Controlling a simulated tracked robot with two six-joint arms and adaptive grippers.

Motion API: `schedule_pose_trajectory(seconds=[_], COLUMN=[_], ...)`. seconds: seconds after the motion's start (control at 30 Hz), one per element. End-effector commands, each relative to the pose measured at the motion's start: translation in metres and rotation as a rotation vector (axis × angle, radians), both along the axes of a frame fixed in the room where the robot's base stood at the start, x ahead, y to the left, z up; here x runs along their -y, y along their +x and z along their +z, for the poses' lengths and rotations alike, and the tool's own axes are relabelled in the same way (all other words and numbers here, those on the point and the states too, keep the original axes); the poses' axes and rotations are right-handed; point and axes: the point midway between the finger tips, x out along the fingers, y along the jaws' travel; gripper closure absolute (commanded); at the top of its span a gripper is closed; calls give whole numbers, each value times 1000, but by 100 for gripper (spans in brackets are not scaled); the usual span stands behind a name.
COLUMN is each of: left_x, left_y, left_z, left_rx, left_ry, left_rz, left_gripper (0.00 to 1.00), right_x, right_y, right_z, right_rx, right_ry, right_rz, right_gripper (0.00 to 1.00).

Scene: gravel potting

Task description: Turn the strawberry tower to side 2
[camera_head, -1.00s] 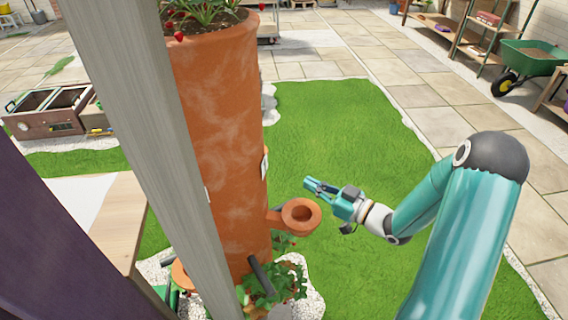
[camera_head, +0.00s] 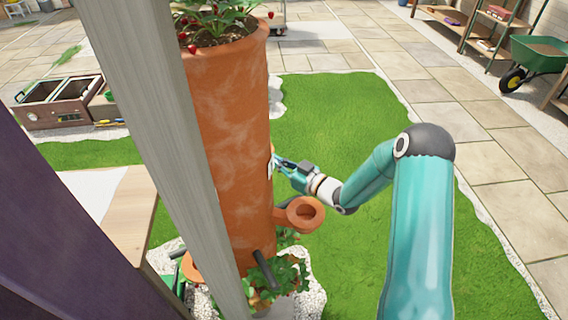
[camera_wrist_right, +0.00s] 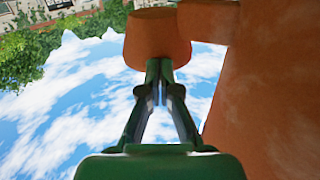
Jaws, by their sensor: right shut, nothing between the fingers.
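The strawberry tower (camera_head: 232,140) is a tall terracotta cylinder with strawberry plants (camera_head: 215,22) on top, partly hidden by a grey post. A ring-shaped terracotta pocket (camera_head: 303,213) juts from its right side, and a pale tag (camera_head: 271,165) sits at its right edge. My right gripper (camera_head: 279,165) is at that edge, just above and behind the pocket. In the right wrist view its fingers (camera_wrist_right: 160,88) are together and empty, with a terracotta pocket (camera_wrist_right: 157,38) beyond the tips and the tower wall (camera_wrist_right: 275,95) at right. Contact cannot be told. My left gripper is out of view.
The grey post (camera_head: 150,140) stands in front of the tower on the left. A wooden table (camera_head: 128,212) is at left, and leaves and a dark bar (camera_head: 264,270) are at the tower's foot. Open lawn (camera_head: 345,110) lies to the right. A wheelbarrow (camera_head: 540,55) is far off.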

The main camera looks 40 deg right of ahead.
Motion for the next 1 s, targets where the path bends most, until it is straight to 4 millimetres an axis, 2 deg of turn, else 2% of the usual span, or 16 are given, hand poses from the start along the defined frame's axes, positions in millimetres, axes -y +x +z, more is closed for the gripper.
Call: schedule_pose_trajectory(seconds=[0.37, 0.7, 1.0], left_x=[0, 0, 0], left_y=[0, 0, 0], left_z=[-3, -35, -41], left_rx=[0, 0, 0], left_ry=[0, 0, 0], left_rz=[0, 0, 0], left_gripper=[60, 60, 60], right_x=[0, -15, -27], right_y=[2, 38, 54], right_z=[-1, -4, 0], right_rx=[3, 8, 1], right_ry=[0, -3, -1], right_rz=[9, 240, 378], right_gripper=[100, 100, 100])
